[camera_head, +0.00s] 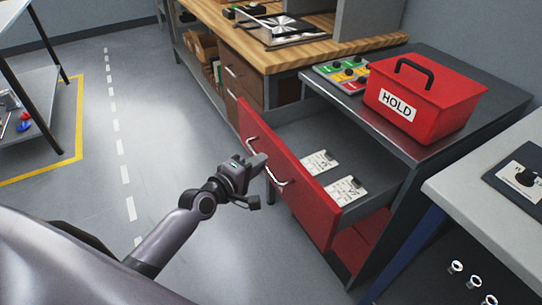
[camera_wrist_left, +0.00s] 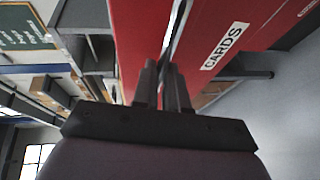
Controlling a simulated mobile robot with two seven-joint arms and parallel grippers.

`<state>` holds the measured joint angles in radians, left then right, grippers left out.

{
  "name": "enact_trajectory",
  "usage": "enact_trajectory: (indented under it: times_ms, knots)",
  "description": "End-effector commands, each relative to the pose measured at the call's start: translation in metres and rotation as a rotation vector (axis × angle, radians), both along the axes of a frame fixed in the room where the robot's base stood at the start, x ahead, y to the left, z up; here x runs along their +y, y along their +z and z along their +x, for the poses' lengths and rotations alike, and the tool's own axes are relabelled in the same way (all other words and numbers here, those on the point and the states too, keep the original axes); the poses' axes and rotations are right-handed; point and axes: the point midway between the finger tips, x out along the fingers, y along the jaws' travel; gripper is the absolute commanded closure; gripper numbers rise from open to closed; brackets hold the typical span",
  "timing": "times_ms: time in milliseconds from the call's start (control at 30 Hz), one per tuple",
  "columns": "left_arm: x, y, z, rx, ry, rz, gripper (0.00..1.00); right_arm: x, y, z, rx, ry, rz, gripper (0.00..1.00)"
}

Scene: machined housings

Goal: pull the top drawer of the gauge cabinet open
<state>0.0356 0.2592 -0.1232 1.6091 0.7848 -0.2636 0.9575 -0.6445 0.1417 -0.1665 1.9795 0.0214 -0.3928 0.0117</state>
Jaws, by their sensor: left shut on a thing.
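The gauge cabinet (camera_head: 335,96) is dark grey, at the right of the head view. Its red top drawer (camera_head: 312,207) stands well out from the body, and its grey inside shows two white cards (camera_head: 345,190). The drawer front with a CARDS label also shows in the left wrist view (camera_wrist_left: 206,28). A curved metal handle (camera_head: 281,183) is on the front. My left gripper (camera_head: 258,161) is at this handle, shut on it. In the left wrist view its fingers (camera_wrist_left: 163,78) meet the handle (camera_wrist_left: 177,30). My right gripper is in neither view.
A red HOLD box (camera_head: 425,100) and a tray of coloured pieces (camera_head: 345,73) sit on the cabinet top. A lower red drawer (camera_head: 352,252) is below. A wooden bench (camera_head: 265,55) stands behind, a pale table (camera_head: 490,165) at right. Floor (camera_head: 90,200) at left is clear.

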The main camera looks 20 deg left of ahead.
Motion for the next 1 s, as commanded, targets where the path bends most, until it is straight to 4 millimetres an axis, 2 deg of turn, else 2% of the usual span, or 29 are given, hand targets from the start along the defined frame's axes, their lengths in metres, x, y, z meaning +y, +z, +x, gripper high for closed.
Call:
enact_trajectory:
  times_ms: [100, 300, 833, 867, 900, 1000]
  knots:
    - [0.012, -0.001, -0.017, 0.004, -0.002, 0.004, 1.0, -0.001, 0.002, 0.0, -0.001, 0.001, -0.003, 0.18]
    - [0.024, -0.001, -0.032, 0.003, -0.002, 0.001, 1.0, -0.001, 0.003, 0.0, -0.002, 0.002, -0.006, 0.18]
    - [0.029, 0.0, -0.037, 0.001, -0.001, -0.001, 1.0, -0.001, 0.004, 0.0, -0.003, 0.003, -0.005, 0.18]
    - [0.029, 0.0, -0.037, 0.001, -0.001, -0.001, 0.78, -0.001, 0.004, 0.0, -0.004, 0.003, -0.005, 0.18]
    - [0.029, -0.001, -0.037, 0.001, -0.001, -0.001, 0.65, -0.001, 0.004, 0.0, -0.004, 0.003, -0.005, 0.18]
    - [0.029, 0.0, -0.037, 0.001, -0.001, -0.001, 0.62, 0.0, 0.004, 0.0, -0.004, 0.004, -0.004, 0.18]
